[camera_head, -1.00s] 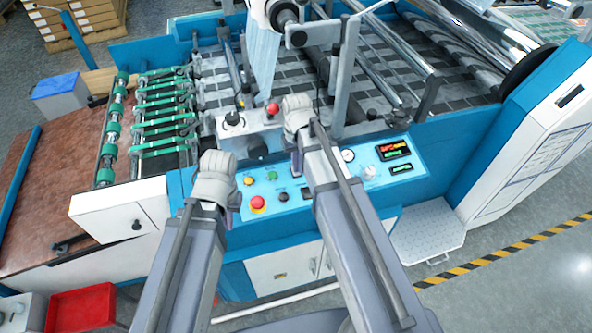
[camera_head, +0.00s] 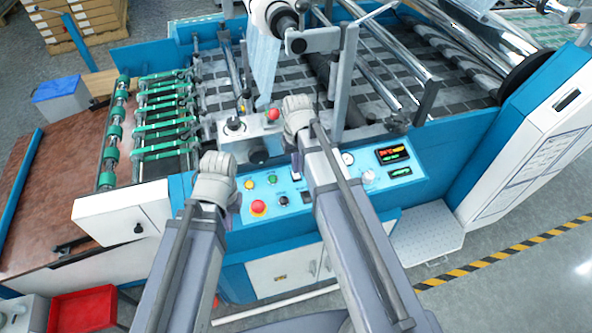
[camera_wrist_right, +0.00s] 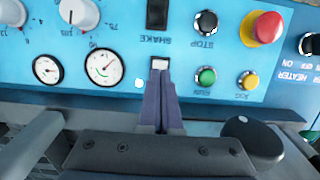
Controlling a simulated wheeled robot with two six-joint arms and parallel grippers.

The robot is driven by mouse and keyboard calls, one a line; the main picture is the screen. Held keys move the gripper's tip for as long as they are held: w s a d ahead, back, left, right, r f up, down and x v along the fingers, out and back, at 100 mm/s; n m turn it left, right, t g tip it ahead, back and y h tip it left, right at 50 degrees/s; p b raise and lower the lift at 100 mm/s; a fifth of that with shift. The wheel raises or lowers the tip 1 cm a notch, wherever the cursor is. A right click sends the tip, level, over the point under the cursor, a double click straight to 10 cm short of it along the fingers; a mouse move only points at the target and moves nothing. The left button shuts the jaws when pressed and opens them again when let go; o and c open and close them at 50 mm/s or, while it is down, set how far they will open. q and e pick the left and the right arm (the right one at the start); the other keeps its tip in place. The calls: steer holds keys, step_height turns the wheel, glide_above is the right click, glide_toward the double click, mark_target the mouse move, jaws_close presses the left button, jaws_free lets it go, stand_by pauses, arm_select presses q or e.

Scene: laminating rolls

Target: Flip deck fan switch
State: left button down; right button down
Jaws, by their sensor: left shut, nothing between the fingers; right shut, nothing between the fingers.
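The blue control panel (camera_head: 275,185) runs along the machine's near side. In the right wrist view, where the lettering is upside down, a small switch with a white face (camera_wrist_right: 160,63) sits between a round gauge and a green button. Its label is hidden behind my fingers. My right gripper (camera_wrist_right: 161,78) is shut and empty, its tips right at this switch; I cannot tell whether they touch it. In the head view my right gripper (camera_head: 298,112) is over the panel, its fingertips mostly hidden. My left gripper (camera_head: 214,180) is shut and empty at the panel's left end.
A black rocker marked SHAKE (camera_wrist_right: 157,14), a stop button (camera_wrist_right: 206,22), a green button (camera_wrist_right: 206,76), a yellow button (camera_wrist_right: 248,80) and a red emergency button (camera_wrist_right: 264,28) are close by. A dark knob (camera_wrist_right: 254,134) is at the lower right.

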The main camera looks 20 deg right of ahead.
mark_target(297, 176)
step_height(297, 176, up, 5)
steer(key=p, duration=0.4)
steer(key=shift+f, duration=0.1)
steer(key=s+a+f+n+b, duration=0.1)
steer(key=s+a+f+b, duration=0.2)
steer(key=s+a, duration=0.2)
steer(key=s+a+f+n+h+b, duration=0.1)
steer(key=s+a+f+n+b, duration=0.1)
steer(key=s+a, duration=0.3)
steer(key=s+f+b, duration=0.1)
steer(key=s, duration=0.3)
steer(key=shift+s+a+f, duration=0.15)
steer(key=shift+a+f, duration=0.05)
steer(key=shift+a, duration=0.05)
